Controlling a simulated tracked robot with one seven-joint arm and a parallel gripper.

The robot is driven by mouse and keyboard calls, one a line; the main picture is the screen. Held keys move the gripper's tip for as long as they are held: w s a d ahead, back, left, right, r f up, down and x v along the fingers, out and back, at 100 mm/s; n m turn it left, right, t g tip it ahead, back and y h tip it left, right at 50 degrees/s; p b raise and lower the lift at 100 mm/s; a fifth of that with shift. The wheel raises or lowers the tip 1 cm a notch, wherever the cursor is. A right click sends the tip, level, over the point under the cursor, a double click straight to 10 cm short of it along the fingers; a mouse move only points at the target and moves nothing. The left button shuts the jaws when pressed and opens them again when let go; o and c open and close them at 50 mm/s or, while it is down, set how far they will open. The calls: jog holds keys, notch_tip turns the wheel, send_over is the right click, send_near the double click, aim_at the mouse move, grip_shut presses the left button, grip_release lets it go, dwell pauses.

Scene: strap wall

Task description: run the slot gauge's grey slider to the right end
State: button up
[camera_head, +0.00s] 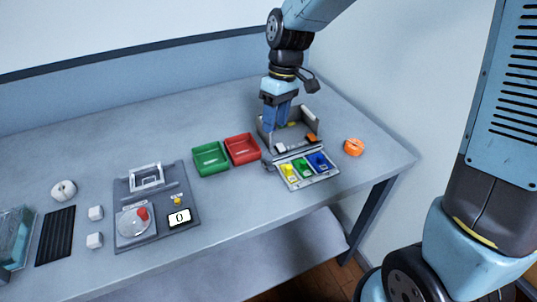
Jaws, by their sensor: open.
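My gripper (277,126) is open and points down, with its blue fingers at the left side of a grey open-topped box (304,113). The fingers hide part of the box's left side, and I cannot tell whether they touch it. A sloped panel (317,178) with yellow, green and blue parts stands in front of the box, with a grey bar along its back edge. I cannot make out the slot gauge or its grey slider for certain. Nothing shows held between the fingers.
Left of the box are a red tray (242,149) and a green tray (210,159). Further left is a grey console (154,240) with a red knob and a display reading 0. An orange object (353,147) lies right of the panel, near the table's right edge.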

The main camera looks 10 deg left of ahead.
aim_at(269, 158)
jog(key=x, duration=1.1)
jog(key=shift+a+f, duration=0.1)
grip_shut()
dwell(0.3)
